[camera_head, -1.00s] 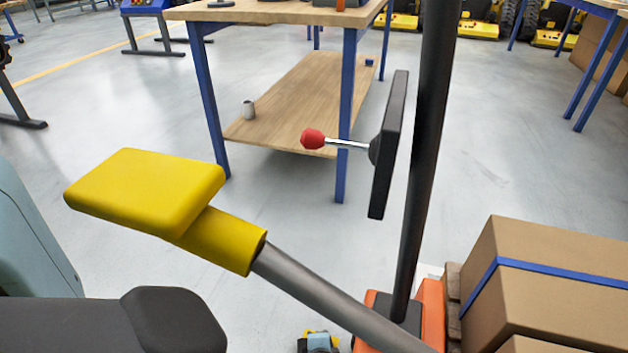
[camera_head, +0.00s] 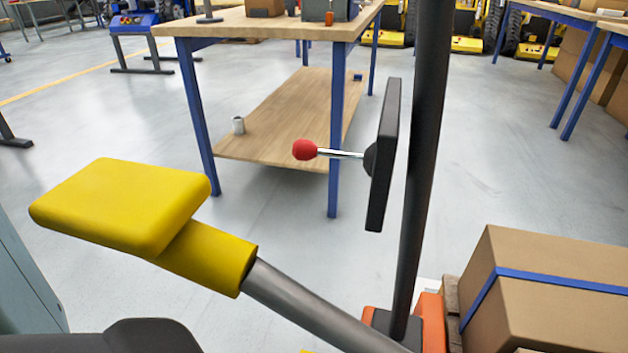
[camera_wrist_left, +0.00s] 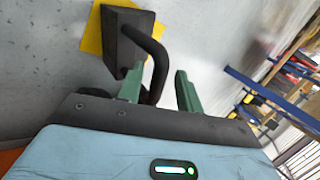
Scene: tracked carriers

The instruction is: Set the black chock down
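In the left wrist view the black chock (camera_wrist_left: 122,45), a dark block with a curved handle (camera_wrist_left: 157,58), sits over a yellow patch (camera_wrist_left: 92,38) on the grey floor. My left gripper (camera_wrist_left: 160,88) has its two green fingers apart. The handle's lower end reaches between the fingers, close to the left one, with a gap to the right one. Whether a finger touches the handle I cannot tell. The head view does not show the chock or either gripper's fingers. My right gripper is not in view.
In the head view a yellow pad (camera_head: 120,205) on a grey bar stands close in front. A red-knobbed lever (camera_head: 305,149) on a black panel (camera_head: 384,155) is beside a dark post (camera_head: 425,150). Strapped cardboard boxes (camera_head: 560,255) are right, a workbench (camera_head: 255,22) behind. Floor between is clear.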

